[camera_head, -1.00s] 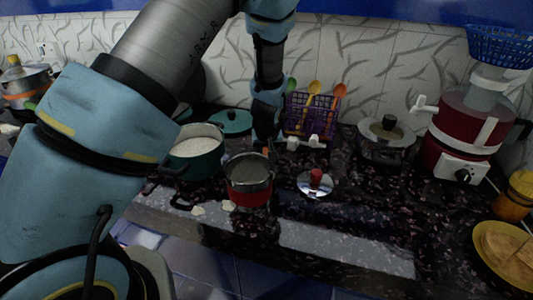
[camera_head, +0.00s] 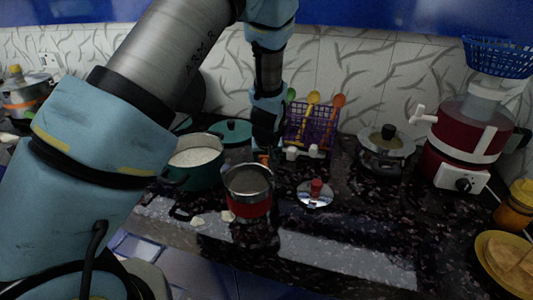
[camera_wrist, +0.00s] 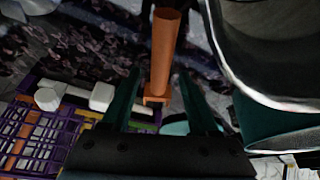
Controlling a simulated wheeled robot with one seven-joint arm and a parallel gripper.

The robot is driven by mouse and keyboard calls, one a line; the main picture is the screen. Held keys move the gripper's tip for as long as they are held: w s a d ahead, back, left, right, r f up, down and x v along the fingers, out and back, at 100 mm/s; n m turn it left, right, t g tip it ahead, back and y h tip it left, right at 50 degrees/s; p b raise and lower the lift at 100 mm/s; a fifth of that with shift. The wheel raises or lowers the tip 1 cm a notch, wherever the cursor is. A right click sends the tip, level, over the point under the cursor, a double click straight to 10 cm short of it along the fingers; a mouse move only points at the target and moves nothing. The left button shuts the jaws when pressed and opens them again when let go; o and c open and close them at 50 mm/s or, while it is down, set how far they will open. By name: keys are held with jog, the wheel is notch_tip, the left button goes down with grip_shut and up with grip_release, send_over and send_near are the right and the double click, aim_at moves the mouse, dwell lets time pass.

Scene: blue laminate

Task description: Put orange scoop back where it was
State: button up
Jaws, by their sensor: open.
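A long orange handle, apparently the orange scoop (camera_wrist: 164,50), stands between the spread fingers of my gripper (camera_wrist: 160,105) in the wrist view. A small orange part also shows beside the gripper's lower end (camera_head: 264,158) in the head view. My gripper is open and points down between the purple rack (camera_head: 305,128) and the pots. I cannot tell whether either finger touches the handle. The scoop's far end is out of view. The rack holds a yellow spoon (camera_head: 313,98), a green utensil and another orange utensil (camera_head: 338,101); it also shows in the wrist view (camera_wrist: 40,140).
A red pot (camera_head: 248,205) stands just in front of the gripper, with a teal pot (camera_head: 190,178) to its left. A lid with a red knob (camera_head: 315,193) lies to the right. A steel pot (camera_head: 386,155) and red juicer (camera_head: 465,135) stand further right. The front counter is mostly clear.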

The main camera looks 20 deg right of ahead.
jog(key=b+v, duration=0.3)
jog(key=v, duration=0.8)
jog(key=w+a+r+n+g+y, duration=0.1)
jog(key=w+a+n, duration=0.1)
jog(key=a, duration=1.8)
jog(key=s+a, duration=0.3)
jog(key=a, duration=0.4)
jog(key=s+a+g, duration=0.1)
jog(key=s+a, duration=0.2)
jog(key=a, duration=0.4)
jog(key=shift+s+a+r+n+g+y, duration=0.2)
jog(key=shift+s+r+n+g+y, duration=0.1)
jog(key=shift+s+r+n, duration=0.15)
